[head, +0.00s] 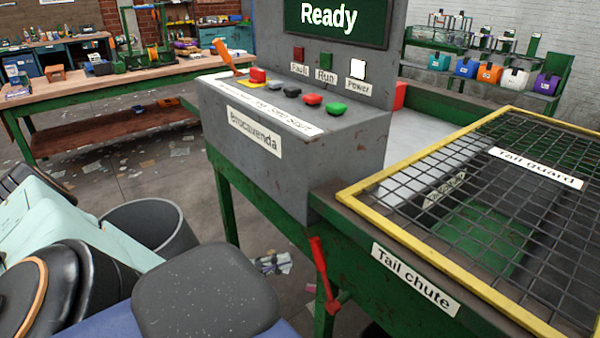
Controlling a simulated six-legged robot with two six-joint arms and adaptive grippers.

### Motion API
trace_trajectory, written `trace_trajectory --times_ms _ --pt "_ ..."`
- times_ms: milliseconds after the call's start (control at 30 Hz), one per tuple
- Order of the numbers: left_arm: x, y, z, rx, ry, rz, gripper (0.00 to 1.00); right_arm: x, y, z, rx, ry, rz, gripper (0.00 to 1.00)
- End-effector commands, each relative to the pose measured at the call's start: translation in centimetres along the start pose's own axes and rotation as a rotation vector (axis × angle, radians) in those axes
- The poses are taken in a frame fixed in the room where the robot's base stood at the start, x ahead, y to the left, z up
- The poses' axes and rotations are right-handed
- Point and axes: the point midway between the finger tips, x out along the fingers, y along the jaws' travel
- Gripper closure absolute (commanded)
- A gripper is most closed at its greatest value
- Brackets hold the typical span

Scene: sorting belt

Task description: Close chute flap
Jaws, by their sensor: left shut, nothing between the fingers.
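The tail chute (416,280) is the green frame at the lower right, with its name label on the front side. Only a dark part of my left gripper (18,180) shows at the left edge, behind my teal arm link. It is shut and empty, well apart from the lever. My right gripper is out of view.
The mesh tail guard (535,168) covers the chute. A grey control box (300,150) with buttons stands left of it, under a screen (335,18) reading "Ready". A grey bin (150,225) stands on the floor. A workbench (100,82) is behind; colored bins line the back right.

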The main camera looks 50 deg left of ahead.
Motion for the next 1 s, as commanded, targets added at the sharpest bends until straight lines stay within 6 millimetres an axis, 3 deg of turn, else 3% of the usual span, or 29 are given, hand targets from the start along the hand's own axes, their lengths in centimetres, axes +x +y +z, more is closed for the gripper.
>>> trace_trajectory --times_ms 233,1000 --pt "-2.2 -0.1 0.0 0.000 0.000 -0.001 1.00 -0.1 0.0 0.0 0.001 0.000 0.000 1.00" --pt "-2.3 0.1 -0.1 0.040 -0.001 0.001 1.00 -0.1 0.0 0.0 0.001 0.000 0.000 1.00"
